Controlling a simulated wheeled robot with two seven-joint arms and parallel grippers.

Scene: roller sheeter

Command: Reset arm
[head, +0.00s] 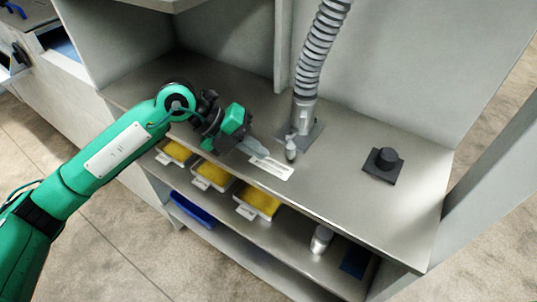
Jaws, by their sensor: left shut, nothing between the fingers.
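My left arm comes in from the left in the head view. Its gripper (258,149) is shut and empty, low over the grey metal worktop (340,192). The fingertips point right, toward a small grey upright fitting (291,147) and a white label plate (270,168) on the worktop. I cannot tell whether the fingertips touch either one. My right gripper is not in view.
A ribbed grey hose (317,50) drops to the worktop behind the fitting. A black knob on a square base (384,164) stands at the right. Yellow-filled trays (259,201) sit below the front edge. A lower shelf holds a silver cylinder (321,239) and a blue tray (193,210).

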